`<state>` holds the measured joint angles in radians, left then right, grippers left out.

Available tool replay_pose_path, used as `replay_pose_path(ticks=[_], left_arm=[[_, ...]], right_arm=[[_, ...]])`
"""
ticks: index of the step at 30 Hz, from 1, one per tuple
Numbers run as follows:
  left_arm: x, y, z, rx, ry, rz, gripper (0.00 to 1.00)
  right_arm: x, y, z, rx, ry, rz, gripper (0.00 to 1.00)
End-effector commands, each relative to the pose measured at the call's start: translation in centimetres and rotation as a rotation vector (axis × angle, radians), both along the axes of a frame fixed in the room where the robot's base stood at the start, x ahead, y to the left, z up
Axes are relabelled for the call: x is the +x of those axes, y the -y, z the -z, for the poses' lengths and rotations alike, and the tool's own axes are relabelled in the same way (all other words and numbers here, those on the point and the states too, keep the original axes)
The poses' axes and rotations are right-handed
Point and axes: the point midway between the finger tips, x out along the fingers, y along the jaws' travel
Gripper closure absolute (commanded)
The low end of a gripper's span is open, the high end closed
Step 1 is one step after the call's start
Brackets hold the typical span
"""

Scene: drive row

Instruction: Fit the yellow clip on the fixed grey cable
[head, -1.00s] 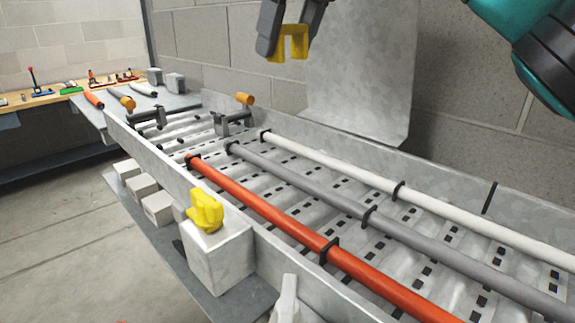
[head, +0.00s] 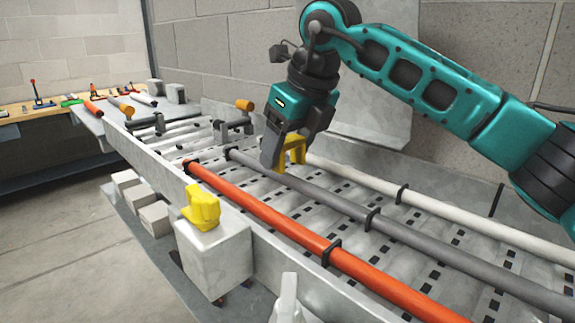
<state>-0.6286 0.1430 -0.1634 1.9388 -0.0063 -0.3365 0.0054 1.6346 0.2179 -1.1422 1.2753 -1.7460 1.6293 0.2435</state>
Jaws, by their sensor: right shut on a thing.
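The fixed grey cable (head: 335,203) runs along the perforated tray between the red and the white cable, held by black straps. My right gripper (head: 285,152) is shut on a yellow clip (head: 293,151), whose prongs point down. The clip appears just above or at the grey cable in the head view; I cannot tell whether it touches. A finger hides part of the clip. A second yellow clip (head: 203,207) sits on a pale block beside the tray's near wall.
The red cable (head: 260,210) and white cable (head: 430,205) lie on either side of the grey one. The tray's near wall (head: 270,255) and an upright metal sheet (head: 370,130) behind bound the space. Orange-ended clamps (head: 243,105) stand farther along the tray.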

Motion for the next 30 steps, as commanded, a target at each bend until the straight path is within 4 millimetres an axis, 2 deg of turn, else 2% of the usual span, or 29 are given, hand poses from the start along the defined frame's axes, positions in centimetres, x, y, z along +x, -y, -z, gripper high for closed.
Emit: replay_pose_path(ticks=[3,6,17,18,25,30], left_arm=[[0.0,0.0,0.1,0.0,0.001,0.0,0.57],[0.1,0.0,0.1,0.0,0.002,0.0,0.57],[0.4,0.0,0.1,-0.001,0.011,0.0,0.57],[0.4,0.0,0.1,-0.001,0.012,0.0,0.57],[0.4,0.0,0.0,-0.001,0.011,0.0,0.57],[0.4,0.0,0.0,0.0,0.011,-0.001,0.57]], right_arm=[[0.0,0.1,2.1,-0.003,-0.004,0.001,0.63],[0.0,0.0,3.2,0.0,-0.002,0.001,0.63],[0.0,0.0,3.6,-0.001,-0.001,0.0,0.63],[0.0,0.0,3.6,-0.001,-0.001,0.0,0.32],[0.0,0.0,3.5,-0.001,-0.001,0.0,0.1],[0.0,0.0,3.5,-0.001,-0.001,0.0,0.09]])
